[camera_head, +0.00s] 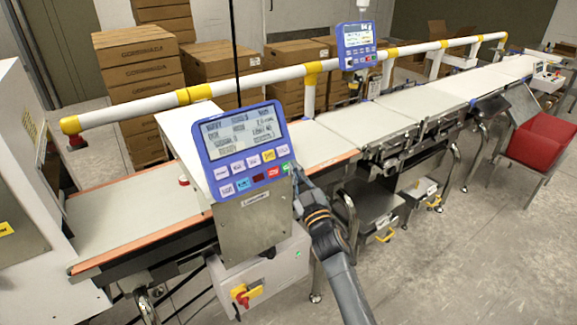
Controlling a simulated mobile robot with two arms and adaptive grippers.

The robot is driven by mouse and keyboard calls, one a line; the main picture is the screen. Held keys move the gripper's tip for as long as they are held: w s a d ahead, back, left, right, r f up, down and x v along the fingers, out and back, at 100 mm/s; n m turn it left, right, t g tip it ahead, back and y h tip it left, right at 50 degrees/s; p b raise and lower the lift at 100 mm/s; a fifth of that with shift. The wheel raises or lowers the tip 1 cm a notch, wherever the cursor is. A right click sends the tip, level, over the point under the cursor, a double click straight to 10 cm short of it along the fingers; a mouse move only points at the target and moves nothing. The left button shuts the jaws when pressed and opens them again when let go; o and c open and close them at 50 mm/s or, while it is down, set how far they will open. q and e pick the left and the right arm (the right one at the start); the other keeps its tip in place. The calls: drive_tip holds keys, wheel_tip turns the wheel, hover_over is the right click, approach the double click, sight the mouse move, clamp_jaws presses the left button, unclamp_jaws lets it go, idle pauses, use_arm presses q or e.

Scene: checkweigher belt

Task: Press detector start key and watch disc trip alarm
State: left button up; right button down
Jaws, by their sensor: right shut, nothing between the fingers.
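The blue-framed detector panel (240,148) stands on a steel post in front of the belt, with a lit text screen (238,134) and several coloured keys. A green key (285,167) sits at its lower right edge. My right gripper (294,176) is shut and empty, its tip at that corner of the panel by the green key. I cannot tell whether it touches the key. A small red-and-white disc (184,181) lies on the belt (130,212), left of the panel. My left gripper is out of view.
A white box with a red-and-yellow switch (246,294) is below the panel. A white-and-yellow rail (240,85) runs behind the belt. A second blue panel (358,45) stands farther back. Cardboard boxes (140,65) are stacked behind.

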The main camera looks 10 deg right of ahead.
drive_tip(key=s+d+r+p, duration=0.2)
drive_tip(key=s+p, duration=0.3)
drive_tip(key=shift+r, duration=0.35)
idle(0.6)
